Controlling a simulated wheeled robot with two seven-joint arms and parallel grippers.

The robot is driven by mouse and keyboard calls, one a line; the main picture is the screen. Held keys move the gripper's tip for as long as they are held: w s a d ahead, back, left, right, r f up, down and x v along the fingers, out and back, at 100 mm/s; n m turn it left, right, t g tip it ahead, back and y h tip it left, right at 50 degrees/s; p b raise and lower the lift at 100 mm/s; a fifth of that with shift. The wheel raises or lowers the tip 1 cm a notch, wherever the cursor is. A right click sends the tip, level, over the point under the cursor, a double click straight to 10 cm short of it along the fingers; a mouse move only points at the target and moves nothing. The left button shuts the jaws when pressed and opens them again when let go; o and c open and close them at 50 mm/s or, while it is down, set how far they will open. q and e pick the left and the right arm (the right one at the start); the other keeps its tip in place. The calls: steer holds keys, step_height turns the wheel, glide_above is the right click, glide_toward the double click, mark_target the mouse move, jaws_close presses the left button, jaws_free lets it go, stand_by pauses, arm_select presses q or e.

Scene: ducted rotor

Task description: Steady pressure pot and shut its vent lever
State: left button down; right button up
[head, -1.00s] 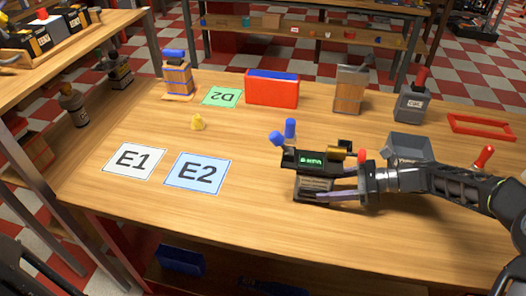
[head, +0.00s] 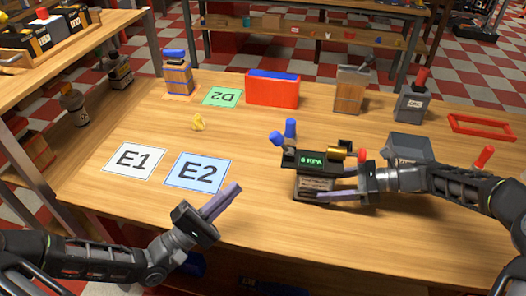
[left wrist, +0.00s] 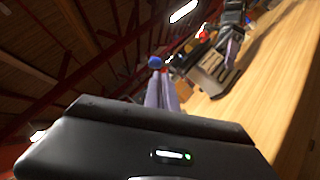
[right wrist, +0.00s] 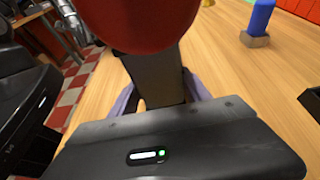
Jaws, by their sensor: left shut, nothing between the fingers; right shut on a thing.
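The pressure pot (head: 314,184) stands on the table at centre right, a dark box with a green "0 KPA" display, a brass fitting and a red knob (head: 362,155).
A second blue post (head: 290,128) stands just behind the pot. A grey open bin (head: 410,148) is close behind my right gripper. Cards E1 (head: 134,160) and E2 (head: 197,173) lie flat at left. A red box (head: 272,92) stands at the back. The table's front centre is clear.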

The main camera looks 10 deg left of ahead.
arm_select(q)
steer(key=shift+s+a+f+n+t+y, duration=0.2)
steer(key=shift+s+a+n, duration=0.1)
steer(key=shift+a, duration=0.15)
steer(key=shift+s+a+f+n+t+y, duration=0.2)
steer(key=shift+a+n, duration=0.1)
steer(key=shift+a, duration=0.1)
steer(key=shift+w, duration=0.1)
glide_toward(282, 144)
steer(key=w+r, duration=0.1)
steer(key=w+d+r, duration=0.1)
steer(key=w, duration=0.1)
steer(key=w+r, duration=0.1)
steer(key=w, duration=0.1)
steer(key=shift+d, duration=0.2)
